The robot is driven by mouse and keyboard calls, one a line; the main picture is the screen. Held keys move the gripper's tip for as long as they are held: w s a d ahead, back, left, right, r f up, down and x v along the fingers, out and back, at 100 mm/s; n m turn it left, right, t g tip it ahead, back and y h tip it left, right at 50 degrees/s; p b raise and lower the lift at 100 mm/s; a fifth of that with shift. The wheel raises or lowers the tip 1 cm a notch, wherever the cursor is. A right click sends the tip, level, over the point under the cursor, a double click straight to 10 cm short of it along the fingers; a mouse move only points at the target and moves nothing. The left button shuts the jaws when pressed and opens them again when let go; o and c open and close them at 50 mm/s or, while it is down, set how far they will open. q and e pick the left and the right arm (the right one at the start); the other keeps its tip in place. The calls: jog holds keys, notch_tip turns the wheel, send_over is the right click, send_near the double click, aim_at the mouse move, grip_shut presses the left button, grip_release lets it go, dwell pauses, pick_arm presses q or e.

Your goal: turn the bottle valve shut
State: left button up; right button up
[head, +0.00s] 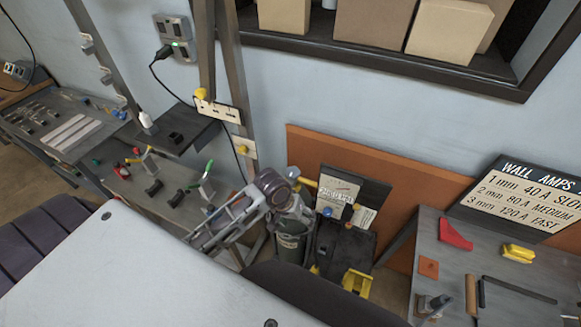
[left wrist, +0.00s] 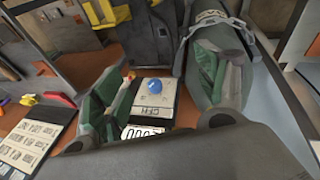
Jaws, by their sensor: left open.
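The grey-green gas bottle (head: 290,243) stands upright beside the dark welding machine, with its top largely hidden behind my left gripper. My left gripper (head: 297,200) reaches in from the left over the bottle's top. A blue round knob (head: 327,211) shows just right of the gripper, below a printed card. In the left wrist view a blue knob (left wrist: 154,86) lies between my two open, green-padded fingers (left wrist: 160,92), in front of a card. I see no finger touching it. I cannot tell whether both views show the same knob. My right gripper is not in view.
The dark welding machine (head: 340,248) stands right of the bottle, against an orange panel (head: 425,190). A bench (head: 440,262) at the right holds a red wedge, a yellow block and tools. A lower bench (head: 180,205) with clamps stands at the left.

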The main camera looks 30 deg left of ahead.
pick_arm(q)
jog(key=w+r+n+g, duration=0.1)
jog(key=w+r+n, duration=0.2)
jog(key=n+g+h, duration=0.1)
jog(key=n+h, duration=0.1)
jog(key=n, duration=1.2)
send_near(292, 171)
jog(key=v, duration=0.5)
jog(key=shift+w+d+r, duration=0.1)
jog(key=shift+w+r, duration=0.05)
jog(key=shift+w, duration=0.1)
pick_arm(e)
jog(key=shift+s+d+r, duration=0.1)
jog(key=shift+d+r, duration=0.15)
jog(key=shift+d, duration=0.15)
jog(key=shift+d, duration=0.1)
pick_arm(q)
jog(key=p+x, duration=0.2)
jog(key=x, duration=1)
jog(key=shift+s+f, duration=0.15)
jog(key=shift+f, duration=0.25)
jog(key=shift+d+f, duration=0.2)
jog(key=shift+f, duration=0.3)
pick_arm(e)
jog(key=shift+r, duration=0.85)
